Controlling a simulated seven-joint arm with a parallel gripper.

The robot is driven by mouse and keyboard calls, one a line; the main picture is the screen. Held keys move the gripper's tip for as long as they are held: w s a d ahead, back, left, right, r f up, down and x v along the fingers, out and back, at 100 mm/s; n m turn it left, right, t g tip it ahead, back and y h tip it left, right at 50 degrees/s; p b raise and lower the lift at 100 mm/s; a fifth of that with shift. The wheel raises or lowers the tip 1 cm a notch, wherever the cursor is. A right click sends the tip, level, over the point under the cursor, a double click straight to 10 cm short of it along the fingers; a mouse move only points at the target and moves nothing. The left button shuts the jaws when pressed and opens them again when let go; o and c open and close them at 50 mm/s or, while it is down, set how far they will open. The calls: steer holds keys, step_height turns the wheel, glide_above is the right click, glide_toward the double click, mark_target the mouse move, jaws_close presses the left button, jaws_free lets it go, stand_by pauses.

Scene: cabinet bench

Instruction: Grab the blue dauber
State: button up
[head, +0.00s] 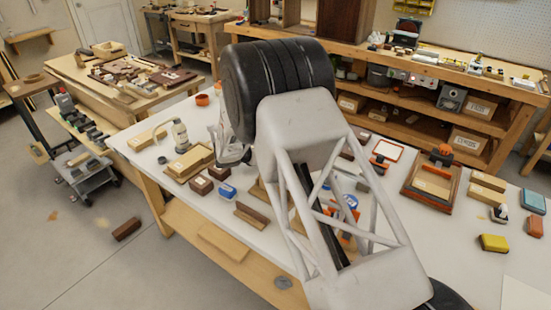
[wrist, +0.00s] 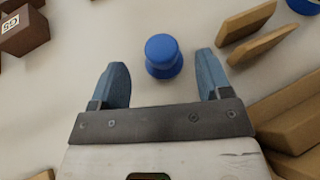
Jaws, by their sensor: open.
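The blue dauber (wrist: 163,56) shows in the wrist view as a round, knob-like blue piece on the pale bench top, seen from above. My gripper (wrist: 161,68) is open, with one blue-grey finger on each side of the dauber. The dauber lies between the fingertips with a clear gap on both sides, and neither finger visibly touches it. How high the fingers are above the bench is hard to tell. In the head view my arm covers much of the middle of the bench, and I cannot make out the dauber there.
In the wrist view, thin wooden strips (wrist: 248,32) lie just right of the right finger. Larger wooden blocks (wrist: 292,115) are at the lower right. A brown block (wrist: 24,30) is at the upper left. Another blue object (wrist: 306,5) is cut off at the top right.

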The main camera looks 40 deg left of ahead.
steer(key=shift+x, duration=2.1)
steer(key=shift+d+r, duration=0.1)
steer(key=c, duration=1)
